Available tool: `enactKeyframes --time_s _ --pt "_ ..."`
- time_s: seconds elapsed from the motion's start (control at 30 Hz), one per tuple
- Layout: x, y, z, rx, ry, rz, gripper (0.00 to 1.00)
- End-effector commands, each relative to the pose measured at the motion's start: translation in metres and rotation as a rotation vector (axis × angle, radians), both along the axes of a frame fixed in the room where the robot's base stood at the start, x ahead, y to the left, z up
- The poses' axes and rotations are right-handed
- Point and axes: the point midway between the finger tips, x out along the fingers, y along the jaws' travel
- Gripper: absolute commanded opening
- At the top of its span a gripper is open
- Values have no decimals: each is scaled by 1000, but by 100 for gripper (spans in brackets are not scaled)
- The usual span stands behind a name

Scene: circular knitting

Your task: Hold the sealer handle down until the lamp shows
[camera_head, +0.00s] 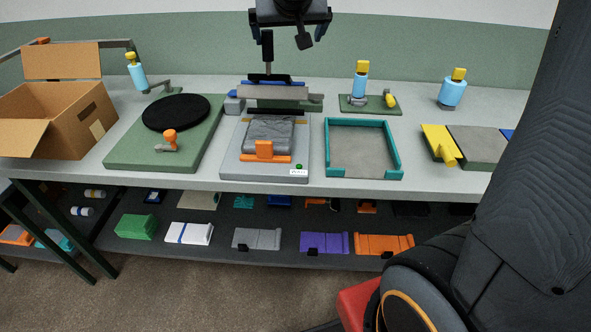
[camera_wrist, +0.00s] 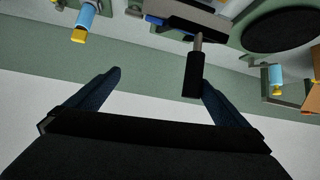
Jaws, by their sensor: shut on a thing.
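The sealer (camera_head: 231,165) stands mid-bench, a pale plate with a grey bar (camera_head: 272,92) across its back, apart from the black strip below. Its black handle (camera_head: 267,50) points up on a metal rod; the wrist view shows the handle (camera_wrist: 195,77) against the right finger. My gripper (camera_head: 290,22) is at the handle's top; its blue fingers (camera_wrist: 160,95) look widely spaced. A grey packet (camera_head: 269,132) lies on the sealer, with an orange piece (camera_head: 264,151) in front. A small green spot (camera_head: 299,166), possibly the lamp, shows by a white label; I cannot tell whether it is lit.
Left are an open carton (camera_head: 70,120) and a green board (camera_head: 125,150) with a black disc. Right are a teal-rimmed tray (camera_head: 327,150) and a yellow-handled block (camera_head: 440,145). Blue bottles (camera_head: 360,85) stand behind. The lower shelf (camera_head: 215,235) holds several coloured blocks.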

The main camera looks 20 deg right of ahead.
Motion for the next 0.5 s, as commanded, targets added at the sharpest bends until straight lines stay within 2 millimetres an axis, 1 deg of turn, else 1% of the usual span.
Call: enactKeyframes --time_s 0.03,0.3,0.33,0.37,0.4,0.5 --pt "-6 -9 10 -11 -4 -21 82" --pt "-25 -5 25 -11 -5 -22 82" --pt "-27 -5 27 -11 -4 -22 79" --pt "-29 -4 28 -11 -5 -22 64" --pt "-31 -3 30 -11 -4 -20 40" --pt "-35 3 32 -10 -3 -14 40"
